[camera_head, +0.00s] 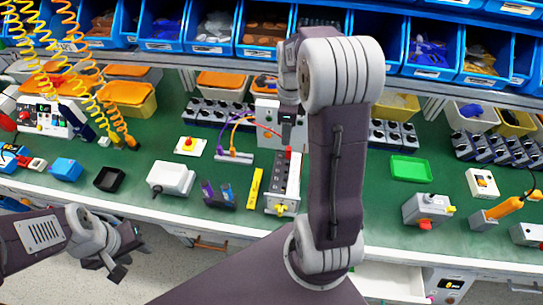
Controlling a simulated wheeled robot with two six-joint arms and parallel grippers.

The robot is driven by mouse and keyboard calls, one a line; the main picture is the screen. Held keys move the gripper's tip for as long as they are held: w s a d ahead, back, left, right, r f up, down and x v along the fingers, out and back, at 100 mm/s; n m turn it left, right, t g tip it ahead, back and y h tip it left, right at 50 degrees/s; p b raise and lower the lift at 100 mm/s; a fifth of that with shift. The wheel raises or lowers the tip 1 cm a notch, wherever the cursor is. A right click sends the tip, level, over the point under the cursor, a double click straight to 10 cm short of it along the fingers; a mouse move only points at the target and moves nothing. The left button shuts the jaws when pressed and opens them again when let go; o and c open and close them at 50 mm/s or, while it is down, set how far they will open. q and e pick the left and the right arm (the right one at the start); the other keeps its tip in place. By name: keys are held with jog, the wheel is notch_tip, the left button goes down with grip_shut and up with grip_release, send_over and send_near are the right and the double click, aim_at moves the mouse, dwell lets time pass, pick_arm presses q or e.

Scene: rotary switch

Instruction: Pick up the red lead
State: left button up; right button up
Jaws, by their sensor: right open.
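A small red lead end (289,152) stands at the top of a narrow white unit (285,186) on the green bench, left of my right arm. How far the lead runs is too small to tell. My left gripper (122,256) is open and empty at lower left, off the bench's front edge.
Blue bins (265,30) line the back shelf. A green tray (410,169) is at right. My right arm covers the bench middle.

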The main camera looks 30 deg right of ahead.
aim_at(289, 149)
jog(key=f, duration=0.3)
jog(key=shift+s+d+f, duration=0.1)
jog(key=shift+s+f, duration=0.1)
jog(key=shift+s, duration=0.15)
jog(key=shift+w+f, duration=0.1)
jog(key=shift+w, duration=0.1)
jog(key=f, duration=0.3)
jog(key=s+f, duration=0.1)
jog(key=f, duration=0.1)
jog(key=shift+d, duration=0.3)
jog(key=shift+w+a+f, duration=0.1)
jog(key=shift+w+a, duration=0.05)
jog(key=shift+w, duration=0.05)
jog(key=shift+s, duration=0.1)
grip_shut()
